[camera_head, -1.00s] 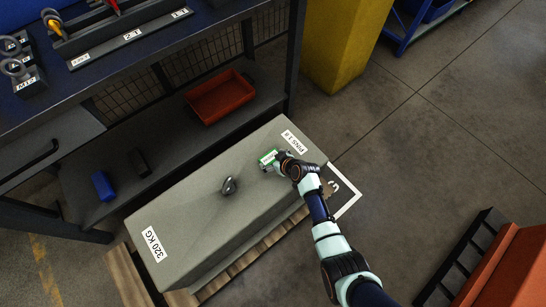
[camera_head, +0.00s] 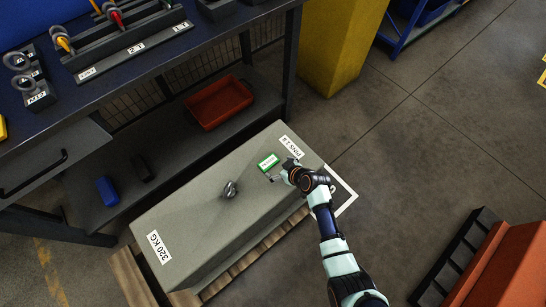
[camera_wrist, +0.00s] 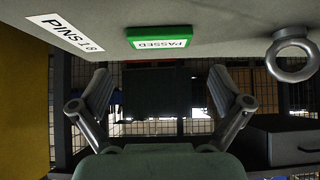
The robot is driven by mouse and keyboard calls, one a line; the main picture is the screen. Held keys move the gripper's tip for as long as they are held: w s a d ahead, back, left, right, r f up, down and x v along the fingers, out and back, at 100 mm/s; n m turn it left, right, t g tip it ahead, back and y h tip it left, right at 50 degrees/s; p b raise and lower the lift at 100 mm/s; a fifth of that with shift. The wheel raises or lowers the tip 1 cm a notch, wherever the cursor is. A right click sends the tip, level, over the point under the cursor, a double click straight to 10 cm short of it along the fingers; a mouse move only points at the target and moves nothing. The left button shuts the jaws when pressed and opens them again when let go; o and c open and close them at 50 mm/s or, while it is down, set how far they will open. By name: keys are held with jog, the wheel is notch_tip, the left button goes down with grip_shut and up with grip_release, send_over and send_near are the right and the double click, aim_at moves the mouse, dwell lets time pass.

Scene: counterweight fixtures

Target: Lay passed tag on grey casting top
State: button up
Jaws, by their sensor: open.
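The passed tag (camera_head: 268,161), a small green-edged white plate, lies flat on the top of the grey casting (camera_head: 195,215), between the lifting eye (camera_head: 230,189) and the "PINS 18" label (camera_head: 291,146). In the wrist view the tag (camera_wrist: 159,38) reads "PASSED" and rests on the casting surface. My gripper (camera_head: 284,174) is just to the right of the tag, apart from it. In the wrist view its open fingers (camera_wrist: 160,98) have nothing between them.
The casting sits on a wooden pallet (camera_head: 128,278). A workbench (camera_head: 60,125) with a red tray (camera_head: 218,103) on its lower shelf stands behind. A yellow column (camera_head: 340,50) is beyond. An orange-red block (camera_head: 490,265) is at lower right.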

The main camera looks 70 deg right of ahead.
jog(key=p+v, duration=0.1)
jog(key=v, duration=0.4)
jog(key=shift+p, duration=0.3)
jog(key=w+a+r+n+t+y, duration=0.2)
jog(key=w+a+r+n, duration=0.3)
jog(key=w+a+r, duration=1.3)
jog(key=s+a+r+n+t+y, duration=0.1)
jog(key=s+a+r+t+y, duration=0.1)
jog(key=a+r, duration=1.6)
jog(key=shift+a+t+y, duration=0.3)
jog(key=shift+a+t, duration=0.2)
jog(key=shift+a, duration=0.2)
jog(key=shift+w+r, duration=0.1)
